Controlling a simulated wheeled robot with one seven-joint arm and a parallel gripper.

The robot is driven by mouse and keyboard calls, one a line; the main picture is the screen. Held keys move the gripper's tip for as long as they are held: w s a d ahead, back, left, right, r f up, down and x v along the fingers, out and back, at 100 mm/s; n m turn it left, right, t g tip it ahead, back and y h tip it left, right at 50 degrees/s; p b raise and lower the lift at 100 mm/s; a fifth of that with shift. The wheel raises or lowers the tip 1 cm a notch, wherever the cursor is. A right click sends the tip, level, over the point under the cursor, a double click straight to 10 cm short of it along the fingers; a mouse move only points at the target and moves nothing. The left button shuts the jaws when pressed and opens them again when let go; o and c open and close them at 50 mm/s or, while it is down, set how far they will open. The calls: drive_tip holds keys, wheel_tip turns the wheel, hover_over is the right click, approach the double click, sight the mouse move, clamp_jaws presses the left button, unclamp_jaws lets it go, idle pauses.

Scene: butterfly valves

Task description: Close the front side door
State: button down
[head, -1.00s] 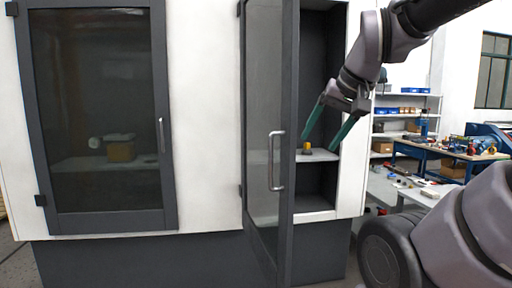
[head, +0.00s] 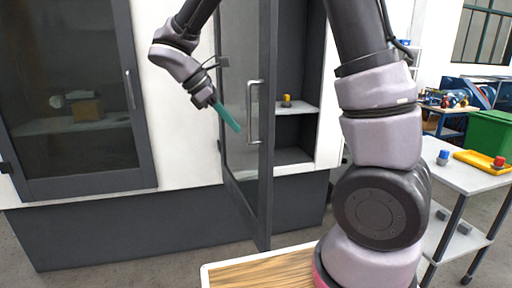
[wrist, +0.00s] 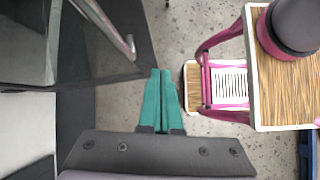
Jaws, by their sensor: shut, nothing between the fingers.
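The front side door (head: 266,200) is a dark-framed glass door, standing open and swung out from the white cabinet. Its pale vertical handle (head: 254,112) is on the face turned to the left. In the wrist view the handle (wrist: 108,25) shows at upper left, beside the door's dark frame (wrist: 122,52). My gripper (head: 236,127) is left of the handle in the head view, its green fingers shut and empty. In the wrist view the gripper (wrist: 160,74) has its fingers together, apart from the handle. Contact with the door cannot be told.
The open compartment's shelf (head: 297,108) holds a small yellow-orange item (head: 287,100). A second glass door (head: 75,95) at left is shut. Bare floor (wrist: 200,25) shows in the wrist view.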

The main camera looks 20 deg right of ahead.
drive_tip(key=w+a+f+n+h, duration=0.2)
drive_tip(key=a+n, duration=0.1)
approach(266, 155)
drive_tip(key=a+f+x, duration=0.1)
drive_tip(key=x, duration=0.4)
drive_tip(key=shift+d+r+t, duration=0.1)
drive_tip(key=shift+d+t, duration=0.3)
drive_tip(key=shift+d, duration=0.4)
drive_tip(key=shift+s, duration=0.1)
drive_tip(key=shift+d, duration=0.1)
